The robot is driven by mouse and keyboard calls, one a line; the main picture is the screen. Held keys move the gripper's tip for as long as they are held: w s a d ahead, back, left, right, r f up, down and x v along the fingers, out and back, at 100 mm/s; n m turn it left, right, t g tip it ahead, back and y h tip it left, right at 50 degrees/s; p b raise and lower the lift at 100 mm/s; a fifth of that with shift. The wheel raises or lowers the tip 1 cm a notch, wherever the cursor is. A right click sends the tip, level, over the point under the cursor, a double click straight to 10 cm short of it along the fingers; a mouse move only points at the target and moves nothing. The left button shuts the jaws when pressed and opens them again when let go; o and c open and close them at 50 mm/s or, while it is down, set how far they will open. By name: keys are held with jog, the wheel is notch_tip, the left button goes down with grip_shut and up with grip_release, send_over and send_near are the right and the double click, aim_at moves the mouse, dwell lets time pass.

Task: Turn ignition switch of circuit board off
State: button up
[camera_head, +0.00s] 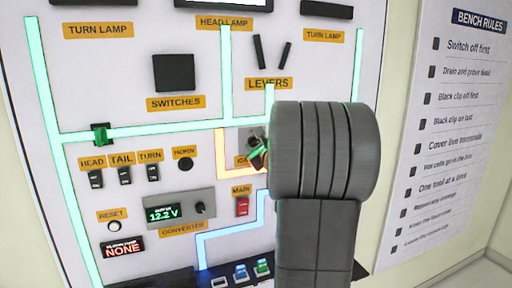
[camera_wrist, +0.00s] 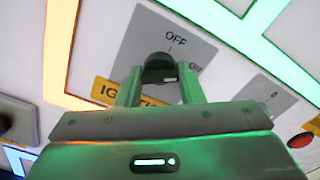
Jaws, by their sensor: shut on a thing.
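The ignition switch (camera_wrist: 160,64) is a dark round knob on a grey plate marked OFF and ON, seen in the wrist view. The yellow ignition label (camera_wrist: 112,91) below it is partly covered by my gripper. My gripper (camera_wrist: 160,82) is shut on the knob, one finger on each side. I cannot tell clearly which mark the knob points to. In the head view my gripper (camera_head: 260,153) reaches the ignition plate (camera_head: 250,134) on the circuit board (camera_head: 120,75), and my wrist hides the area to the right.
The red main switch (camera_head: 242,207) sits just below. The converter (camera_head: 180,209) reads 12.2 V. Small head, tail and turn switches (camera_head: 124,175) are at left, and levers (camera_head: 270,52) above. A bench rules sign (camera_head: 450,130) hangs at right. Green and orange strips are lit.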

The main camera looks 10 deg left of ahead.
jog(key=shift+n+b, duration=5.7)
jog(key=shift+b, duration=0.3)
jog(key=o, duration=0.9)
jog(key=b+v, duration=0.3)
jog(key=v, duration=1.1)
